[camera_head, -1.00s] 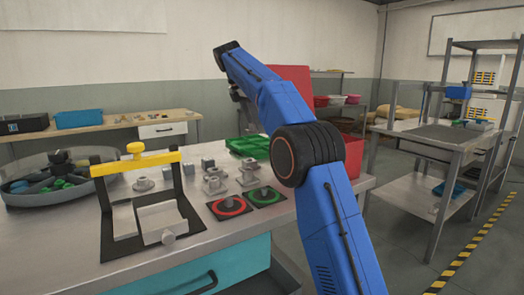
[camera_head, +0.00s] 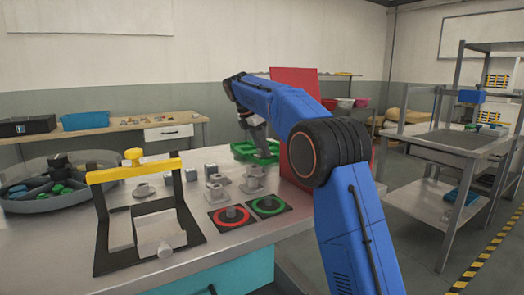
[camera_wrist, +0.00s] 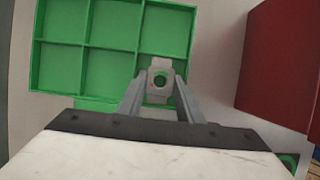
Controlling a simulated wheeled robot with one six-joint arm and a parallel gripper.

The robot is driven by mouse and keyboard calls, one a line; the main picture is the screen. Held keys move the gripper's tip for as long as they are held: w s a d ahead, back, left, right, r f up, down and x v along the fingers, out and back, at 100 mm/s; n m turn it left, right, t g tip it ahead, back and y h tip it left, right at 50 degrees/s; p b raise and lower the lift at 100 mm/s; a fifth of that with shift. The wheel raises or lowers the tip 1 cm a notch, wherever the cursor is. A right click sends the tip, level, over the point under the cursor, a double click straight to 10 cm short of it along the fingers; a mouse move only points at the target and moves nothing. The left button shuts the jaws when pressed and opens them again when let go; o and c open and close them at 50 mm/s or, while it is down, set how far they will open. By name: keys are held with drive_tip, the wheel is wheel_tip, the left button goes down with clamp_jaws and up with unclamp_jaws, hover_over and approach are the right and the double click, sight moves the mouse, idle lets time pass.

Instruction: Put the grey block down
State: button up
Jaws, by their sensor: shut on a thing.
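The grey block (camera_wrist: 160,64) is between the fingertips of my gripper (camera_wrist: 160,92) in the wrist view. It is a small pale piece with a round hole, and green shows in the hole. My gripper is shut on it. The block overlaps the near edge of the green divided tray (camera_wrist: 110,60) in that view; its height above the tray or table is not clear. In the head view my gripper (camera_head: 259,140) points down in front of the green tray (camera_head: 243,150), and the held block is hard to make out.
A red panel (camera_wrist: 285,65) stands right of the tray. On the bench (camera_head: 190,260) are grey fixtures (camera_head: 256,182), a red ring plate (camera_head: 231,217), a green ring plate (camera_head: 268,204) and a yellow-handled frame (camera_head: 135,172). A round grey tray (camera_head: 40,205) lies at left.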

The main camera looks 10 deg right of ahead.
drive_tip(key=shift+f, duration=0.45)
drive_tip(key=o, duration=0.9)
drive_tip(key=shift+f, duration=0.15)
drive_tip(key=shift+o, duration=0.2)
drive_tip(key=v, duration=1.2)
